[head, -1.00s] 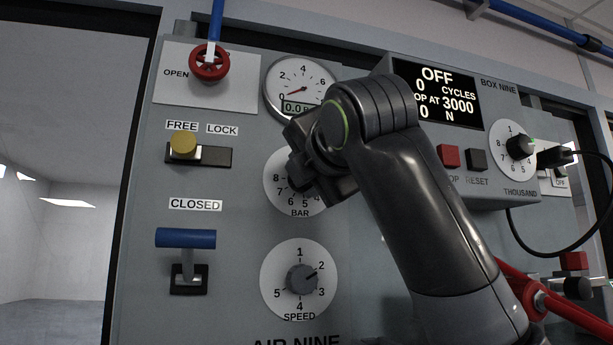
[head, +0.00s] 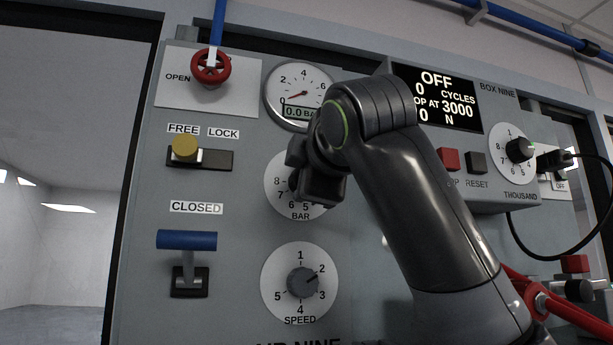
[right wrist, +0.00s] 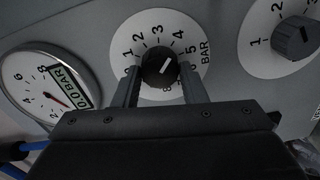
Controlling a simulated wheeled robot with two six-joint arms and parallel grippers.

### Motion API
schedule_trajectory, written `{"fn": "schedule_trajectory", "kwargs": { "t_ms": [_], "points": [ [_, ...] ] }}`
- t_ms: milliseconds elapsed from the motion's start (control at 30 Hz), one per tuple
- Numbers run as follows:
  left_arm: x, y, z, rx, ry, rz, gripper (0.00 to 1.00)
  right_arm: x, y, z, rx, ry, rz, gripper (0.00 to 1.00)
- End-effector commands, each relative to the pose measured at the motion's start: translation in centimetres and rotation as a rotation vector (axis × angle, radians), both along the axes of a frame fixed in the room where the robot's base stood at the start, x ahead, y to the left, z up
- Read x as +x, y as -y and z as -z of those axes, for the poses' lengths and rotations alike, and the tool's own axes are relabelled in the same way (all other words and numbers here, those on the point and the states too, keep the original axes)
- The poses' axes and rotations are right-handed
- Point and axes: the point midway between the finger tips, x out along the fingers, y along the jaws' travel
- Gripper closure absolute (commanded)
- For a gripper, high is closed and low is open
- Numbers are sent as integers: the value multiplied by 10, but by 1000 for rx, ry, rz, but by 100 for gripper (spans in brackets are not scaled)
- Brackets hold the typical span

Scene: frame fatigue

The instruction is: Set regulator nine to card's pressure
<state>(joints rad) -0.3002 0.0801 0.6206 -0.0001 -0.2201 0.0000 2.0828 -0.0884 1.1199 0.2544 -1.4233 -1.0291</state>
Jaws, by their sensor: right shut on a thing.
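The regulator knob (right wrist: 157,64) is black and sits in the middle of a white BAR dial (right wrist: 143,25) in the right wrist view. The white line on the knob slants up toward about the 4. My right gripper (right wrist: 160,72) is shut on the knob, a finger on each side. In the head view my right wrist hides the knob and part of the BAR dial (head: 276,185). The round gauge (head: 301,78) above has a red needle near 0 and a 0.0 BAR readout. My left gripper is not in view. I see no card.
A SPEED knob (head: 302,282) sits below the BAR dial. On the left are a red valve wheel (head: 210,67), a yellow FREE/LOCK slider knob (head: 184,146) and a blue-handled lever (head: 187,240) under CLOSED. Right is box nine's OFF display (head: 438,98).

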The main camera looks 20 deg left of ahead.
Motion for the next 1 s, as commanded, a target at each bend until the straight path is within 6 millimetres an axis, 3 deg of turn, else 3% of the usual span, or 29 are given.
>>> {"fn": "schedule_trajectory", "kwargs": {
  "t_ms": [567, 600, 733, 1000],
  "points": [
    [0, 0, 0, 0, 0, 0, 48, 0, 0, 0, 27, -19, 0, 84],
    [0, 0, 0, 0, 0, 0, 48, 0, 0, 0, 27, -19, 0, 59],
    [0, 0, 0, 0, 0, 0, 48, 0, 0, 0, 27, -19, 0, 42],
    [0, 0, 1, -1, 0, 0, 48, 0, 0, 0, 26, -19, 0, 40]
  ]
}}
